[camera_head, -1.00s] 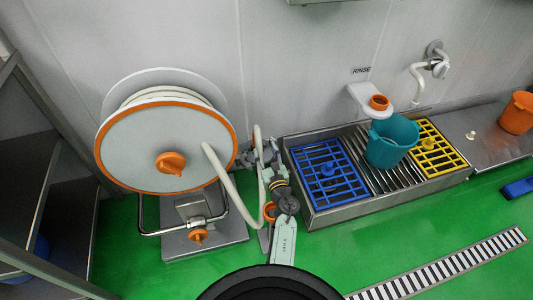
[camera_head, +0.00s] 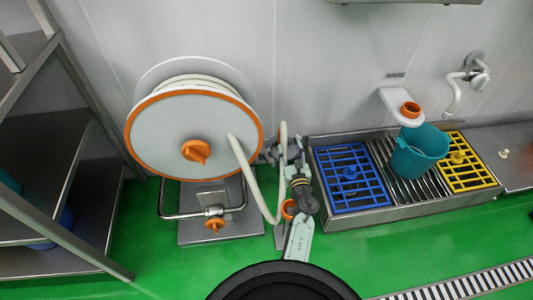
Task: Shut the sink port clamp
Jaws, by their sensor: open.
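A large hose reel (camera_head: 180,125) with white hose stands left. The sink (camera_head: 357,217) holds a blue grate (camera_head: 350,178), a yellow grate (camera_head: 468,172) and a teal bucket (camera_head: 419,151). A metal shelf (camera_head: 85,165) is far left.

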